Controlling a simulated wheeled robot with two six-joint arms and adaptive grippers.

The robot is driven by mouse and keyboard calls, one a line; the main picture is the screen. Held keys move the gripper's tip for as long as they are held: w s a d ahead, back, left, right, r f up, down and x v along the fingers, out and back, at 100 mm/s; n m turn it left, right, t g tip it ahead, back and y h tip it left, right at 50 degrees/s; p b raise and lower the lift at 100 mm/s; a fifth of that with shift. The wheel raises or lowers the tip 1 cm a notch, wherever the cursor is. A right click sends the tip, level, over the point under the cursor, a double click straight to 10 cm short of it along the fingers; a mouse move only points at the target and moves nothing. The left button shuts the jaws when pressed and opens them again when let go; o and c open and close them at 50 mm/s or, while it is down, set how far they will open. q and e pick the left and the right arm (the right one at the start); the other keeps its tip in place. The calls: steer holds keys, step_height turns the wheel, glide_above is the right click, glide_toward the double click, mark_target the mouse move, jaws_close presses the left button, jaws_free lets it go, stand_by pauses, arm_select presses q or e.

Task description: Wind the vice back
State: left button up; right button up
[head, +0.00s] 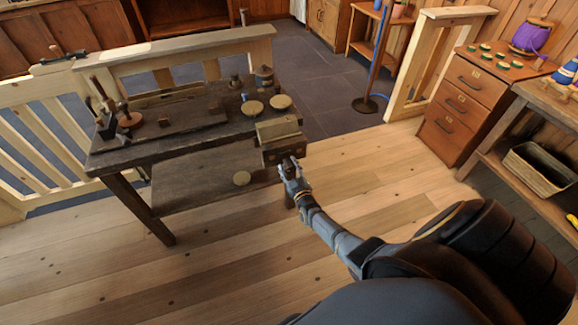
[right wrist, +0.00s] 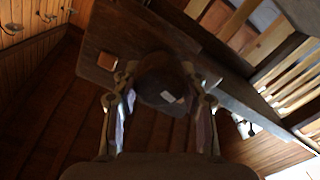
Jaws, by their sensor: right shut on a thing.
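The vice (head: 281,148) is a brown wooden block at the right end of the dark workbench (head: 190,137), with a paler jaw block (head: 278,129) above it. My right gripper (head: 291,170) reaches its front face from the lower right. In the right wrist view, the fingers of my right gripper (right wrist: 160,104) are on either side of a dark rounded part of the vice (right wrist: 160,78), shut on it. The vice handle's exact shape is hidden by the gripper and shadow. My left gripper is not in view.
Turned wooden discs (head: 281,101) and small tools lie on the bench top. A drawer cabinet (head: 471,95) with a purple spool (head: 530,36) on top stands at the right. A pale wooden railing (head: 160,50) runs behind the bench. Bare floor (head: 240,245) lies in front.

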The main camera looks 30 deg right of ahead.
steer(key=shift+w+r+n, duration=0.2)
steer(key=shift+r+n, duration=0.1)
steer(key=shift+n, duration=0.5)
steer(key=o, duration=1.2)
steer(key=shift+f, duration=0.25)
steer(key=shift+c, duration=0.2)
steer(key=shift+s, duration=0.15)
steer(key=v, duration=1.1)
steer(key=shift+s, duration=0.4)
steer(key=shift+f, duration=0.15)
